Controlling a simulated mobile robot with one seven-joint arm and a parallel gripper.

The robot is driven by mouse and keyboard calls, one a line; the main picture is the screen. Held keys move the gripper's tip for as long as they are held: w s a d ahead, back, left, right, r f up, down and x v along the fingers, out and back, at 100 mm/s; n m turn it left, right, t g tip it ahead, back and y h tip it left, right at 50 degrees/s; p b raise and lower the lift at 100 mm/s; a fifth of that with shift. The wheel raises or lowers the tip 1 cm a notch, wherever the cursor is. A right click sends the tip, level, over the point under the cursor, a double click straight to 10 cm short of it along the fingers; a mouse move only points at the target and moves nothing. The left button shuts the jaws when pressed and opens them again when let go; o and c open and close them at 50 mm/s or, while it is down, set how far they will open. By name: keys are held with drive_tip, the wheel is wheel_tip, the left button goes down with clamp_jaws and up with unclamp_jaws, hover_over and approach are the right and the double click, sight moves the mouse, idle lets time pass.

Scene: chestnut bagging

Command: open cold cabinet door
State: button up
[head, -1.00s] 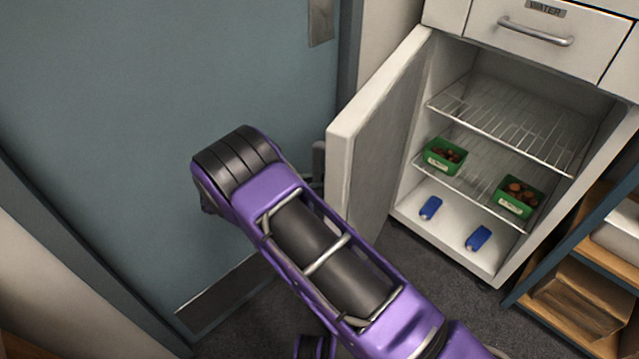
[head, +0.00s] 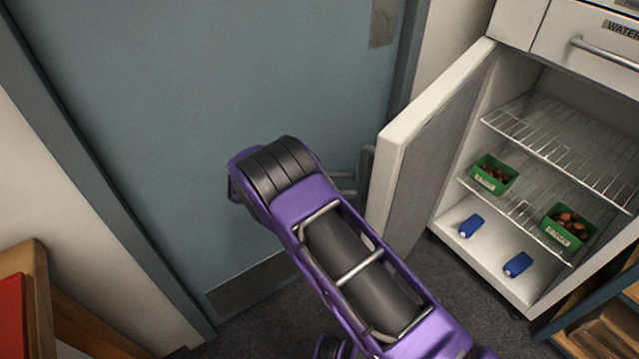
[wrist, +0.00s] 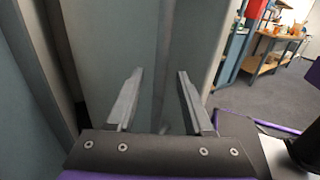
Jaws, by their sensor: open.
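The cold cabinet door (head: 425,150) stands wide open, swung out to the left of the white cabinet in the head view. A grey upright handle (head: 366,165) shows at the door's outer face. My purple arm reaches towards the door's outer side and covers most of the gripper there. In the wrist view my gripper (wrist: 158,95) is open, its two fingers apart with nothing clearly held between them. A pale grey upright panel lies close ahead of the fingers; I cannot tell whether they touch it.
Inside the cabinet are wire shelves (head: 560,150), two green boxes of chestnuts (head: 493,174) (head: 567,226) and two blue items (head: 471,226) (head: 517,265). A blue-grey room door (head: 200,120) is close behind my arm. Wooden shelving (head: 605,335) stands at the lower right.

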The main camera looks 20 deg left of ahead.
drive_tip(key=v, duration=0.8)
